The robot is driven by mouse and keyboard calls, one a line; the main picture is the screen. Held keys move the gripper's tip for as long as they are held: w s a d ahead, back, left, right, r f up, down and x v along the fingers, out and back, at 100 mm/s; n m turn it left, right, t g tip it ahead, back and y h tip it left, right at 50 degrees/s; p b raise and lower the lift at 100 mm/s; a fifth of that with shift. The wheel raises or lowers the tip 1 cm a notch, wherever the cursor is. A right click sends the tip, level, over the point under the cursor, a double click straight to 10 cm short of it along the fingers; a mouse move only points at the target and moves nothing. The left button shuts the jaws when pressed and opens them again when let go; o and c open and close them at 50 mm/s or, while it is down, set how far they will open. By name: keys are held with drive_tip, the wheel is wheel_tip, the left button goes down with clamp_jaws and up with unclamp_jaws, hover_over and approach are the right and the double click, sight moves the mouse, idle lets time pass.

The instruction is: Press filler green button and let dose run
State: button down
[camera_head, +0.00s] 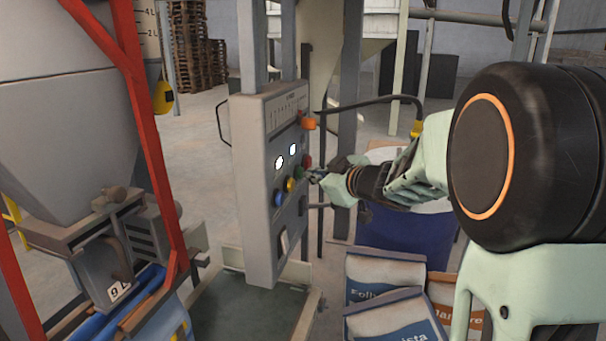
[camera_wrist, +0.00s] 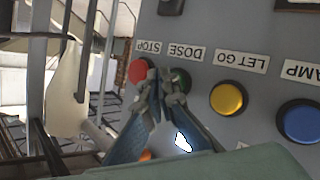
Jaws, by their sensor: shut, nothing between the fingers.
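The grey filler panel (camera_head: 257,185) stands upright in the middle of the head view, with a row of coloured buttons. The green button (camera_head: 298,172) sits between a red one (camera_head: 307,161) and a yellow one (camera_head: 290,185). In the wrist view the labels are upside down; the green button (camera_wrist: 184,78) is marked DOSE. My gripper (camera_head: 318,177) is shut and empty, reaching from the right. In the wrist view its fingertips (camera_wrist: 161,88) lie in front of the green button's left part, close to the red STOP button (camera_wrist: 138,70). I cannot tell whether they touch the button.
The yellow LET GO button (camera_wrist: 227,98) and blue button (camera_wrist: 299,121) sit beside the green one. An orange knob (camera_head: 308,123) sticks out above. A blue barrel (camera_head: 400,232) and filled sacks (camera_head: 385,268) stand below my arm. A red frame (camera_head: 146,120) stands left.

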drive_tip(key=shift+w+a, duration=0.15)
drive_tip(key=shift+a, duration=0.2)
drive_tip(key=shift+d, duration=0.15)
drive_tip(key=shift+s+d+p, duration=0.4)
drive_tip(key=shift+d+p, duration=0.1)
drive_tip(key=shift+d, duration=0.25)
drive_tip(key=shift+d, duration=0.1)
drive_tip(key=shift+s+d+p, duration=0.35)
drive_tip(key=shift+s+d, duration=0.05)
drive_tip(key=shift+d, duration=0.5)
drive_tip(key=shift+s+d+p, duration=0.35)
drive_tip(key=shift+d, duration=0.55)
drive_tip(key=shift+s+d+p, duration=0.35)
drive_tip(key=shift+s+d, duration=0.05)
drive_tip(key=shift+d, duration=0.5)
